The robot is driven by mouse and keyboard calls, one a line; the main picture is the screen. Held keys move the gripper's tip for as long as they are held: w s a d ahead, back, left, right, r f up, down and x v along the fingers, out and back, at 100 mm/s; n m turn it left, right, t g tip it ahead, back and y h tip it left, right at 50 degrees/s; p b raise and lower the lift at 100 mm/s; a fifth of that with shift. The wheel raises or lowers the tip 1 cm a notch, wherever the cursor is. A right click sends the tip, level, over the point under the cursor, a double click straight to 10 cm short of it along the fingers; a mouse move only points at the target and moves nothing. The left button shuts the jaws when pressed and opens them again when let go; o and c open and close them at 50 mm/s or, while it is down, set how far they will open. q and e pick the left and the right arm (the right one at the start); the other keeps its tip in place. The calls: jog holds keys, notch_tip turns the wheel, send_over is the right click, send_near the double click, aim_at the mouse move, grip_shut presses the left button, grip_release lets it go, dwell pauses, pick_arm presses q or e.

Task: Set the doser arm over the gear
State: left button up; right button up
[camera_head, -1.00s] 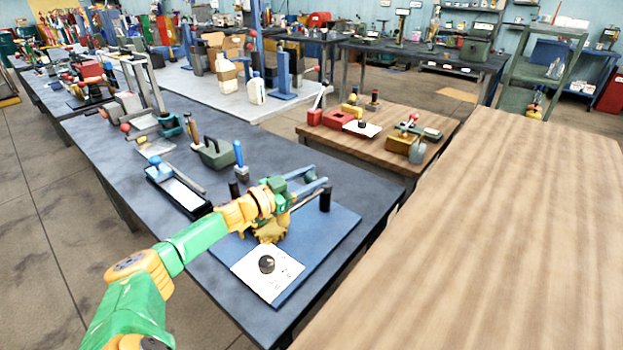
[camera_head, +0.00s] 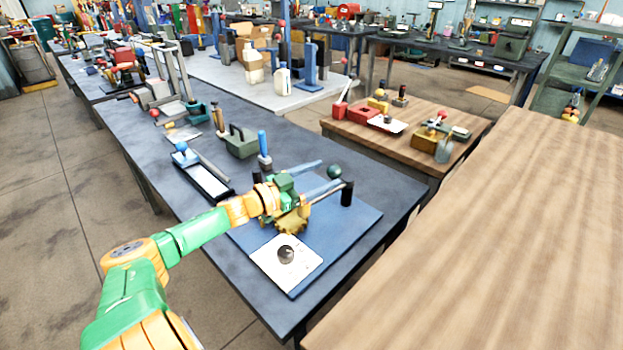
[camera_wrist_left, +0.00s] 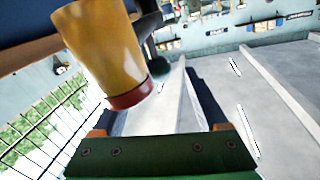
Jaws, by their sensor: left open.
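My left gripper (camera_head: 322,175) is open, its pale blue fingers pointing right above the blue base plate (camera_head: 350,225). A silver rod, seemingly the doser arm (camera_head: 328,194), runs from beside the black post (camera_head: 347,194) left toward the yellow gear (camera_head: 292,222). My gripper hides its left end, so I cannot tell if it is over the gear. In the left wrist view a yellow cylinder with a red end (camera_wrist_left: 108,50) is close at upper left, beside the dark knob (camera_wrist_left: 158,68). My right gripper is not in view.
A blue-handled tool (camera_head: 264,145), a tray with a white surface (camera_head: 205,177) and a green box (camera_head: 241,144) stand behind on the dark bench. A bare wooden table (camera_head: 500,230) is at right.

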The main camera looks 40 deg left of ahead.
pick_arm(q)
jog(key=shift+p+v, duration=0.3)
jog(key=shift+v, duration=1.25)
